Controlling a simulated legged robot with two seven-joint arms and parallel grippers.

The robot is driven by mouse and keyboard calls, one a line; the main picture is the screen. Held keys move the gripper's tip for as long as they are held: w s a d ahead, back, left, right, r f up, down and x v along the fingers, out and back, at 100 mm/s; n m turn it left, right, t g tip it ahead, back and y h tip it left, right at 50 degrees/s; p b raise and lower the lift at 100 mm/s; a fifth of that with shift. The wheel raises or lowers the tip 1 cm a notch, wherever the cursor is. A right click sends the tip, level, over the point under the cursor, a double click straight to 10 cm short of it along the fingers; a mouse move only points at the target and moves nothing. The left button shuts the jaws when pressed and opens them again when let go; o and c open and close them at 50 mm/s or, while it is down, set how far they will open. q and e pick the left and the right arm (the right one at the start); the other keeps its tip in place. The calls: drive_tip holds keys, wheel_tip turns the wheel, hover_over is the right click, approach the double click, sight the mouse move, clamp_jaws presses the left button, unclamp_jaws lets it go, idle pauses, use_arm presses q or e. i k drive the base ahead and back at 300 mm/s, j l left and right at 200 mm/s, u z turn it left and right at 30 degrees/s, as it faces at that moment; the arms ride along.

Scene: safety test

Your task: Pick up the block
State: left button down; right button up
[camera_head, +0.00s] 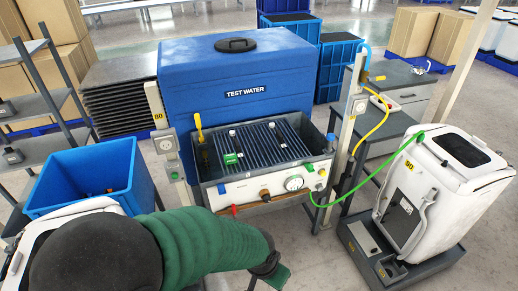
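A small green block-like piece (230,158) lies on the dark ribbed rack inside the grey test basin, left of the middle. I cannot tell for sure that it is the task's block. My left arm, in a green sleeve, comes in from the lower left. Its dark end, with the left gripper (274,272), is low at the bottom edge, in front of and below the basin and apart from the green piece. The fingers are small and partly cut off, so their opening is unclear. My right gripper is not in view.
The grey basin (205,183) has raised walls and a front panel with a gauge (294,183). A blue "TEST WATER" tank (245,92) stands behind it. A blue bin (75,190) is at left. A white container (440,190) with a green hose stands at right.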

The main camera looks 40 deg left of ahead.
sight(230, 159)
drive_tip(key=i+l+u, duration=0.15)
drive_tip(key=i+u, duration=0.15)
drive_tip(key=i, duration=0.2)
drive_tip(key=i+l+u, duration=0.3)
drive_tip(key=i, duration=0.2)
drive_tip(key=i+j+u, duration=0.2)
drive_tip(key=i+u, duration=0.75)
drive_tip(key=i+l+u, duration=0.15)
drive_tip(key=i+u, duration=0.3)
drive_tip(key=i+l+u, duration=0.1)
drive_tip(key=i+u, duration=0.25)
drive_tip(key=i, duration=0.1)
